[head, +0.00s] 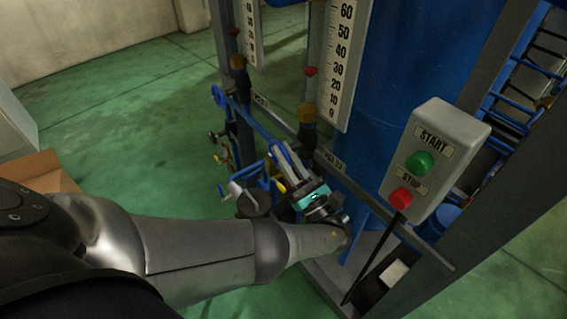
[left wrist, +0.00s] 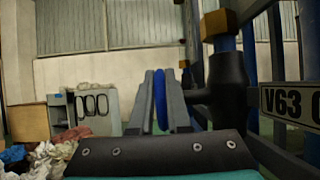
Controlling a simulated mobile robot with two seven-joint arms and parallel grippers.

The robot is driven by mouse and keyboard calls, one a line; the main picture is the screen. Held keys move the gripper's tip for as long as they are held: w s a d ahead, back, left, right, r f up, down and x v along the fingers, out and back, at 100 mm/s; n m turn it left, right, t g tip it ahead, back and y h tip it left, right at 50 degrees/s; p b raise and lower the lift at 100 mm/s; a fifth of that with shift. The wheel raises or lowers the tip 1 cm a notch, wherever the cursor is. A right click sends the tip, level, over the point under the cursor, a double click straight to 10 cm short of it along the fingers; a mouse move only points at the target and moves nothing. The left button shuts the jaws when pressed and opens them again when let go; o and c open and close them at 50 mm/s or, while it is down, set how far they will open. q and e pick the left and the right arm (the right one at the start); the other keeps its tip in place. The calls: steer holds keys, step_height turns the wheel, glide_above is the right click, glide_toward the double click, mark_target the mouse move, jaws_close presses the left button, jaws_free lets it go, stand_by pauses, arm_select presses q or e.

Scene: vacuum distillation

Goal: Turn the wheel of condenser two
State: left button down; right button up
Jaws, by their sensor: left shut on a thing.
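A blue handwheel (head: 247,172) is on the pipework at the front of the blue column, partly hidden by my left gripper (head: 284,163). The gripper is shut on the wheel's rim; in the left wrist view the blue rim (left wrist: 160,100) stands between the two grey fingers. A dark valve body (left wrist: 228,85) is just right of the fingers there. A second blue wheel (head: 217,95) is farther left on the same pipework. Name plates are on the frame, but I cannot tell from them which one is condenser two. My right gripper is not in view.
A grey START/STOP box (head: 436,160) stands on a thin post right of my left gripper. White number scales (head: 340,60) and a large blue tank (head: 410,60) rise behind. A cardboard box (head: 48,172) is at the left. Green floor (head: 110,110) is open beyond it.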

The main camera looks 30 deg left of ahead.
arm_select(q)
steer(key=shift+f+t+y+b, duration=0.1)
steer(key=shift+t+y+b, duration=0.2)
steer(key=shift+y+b, duration=0.4)
steer(key=c, duration=0.9)
jaws_free()
steer(key=shift+f, duration=0.15)
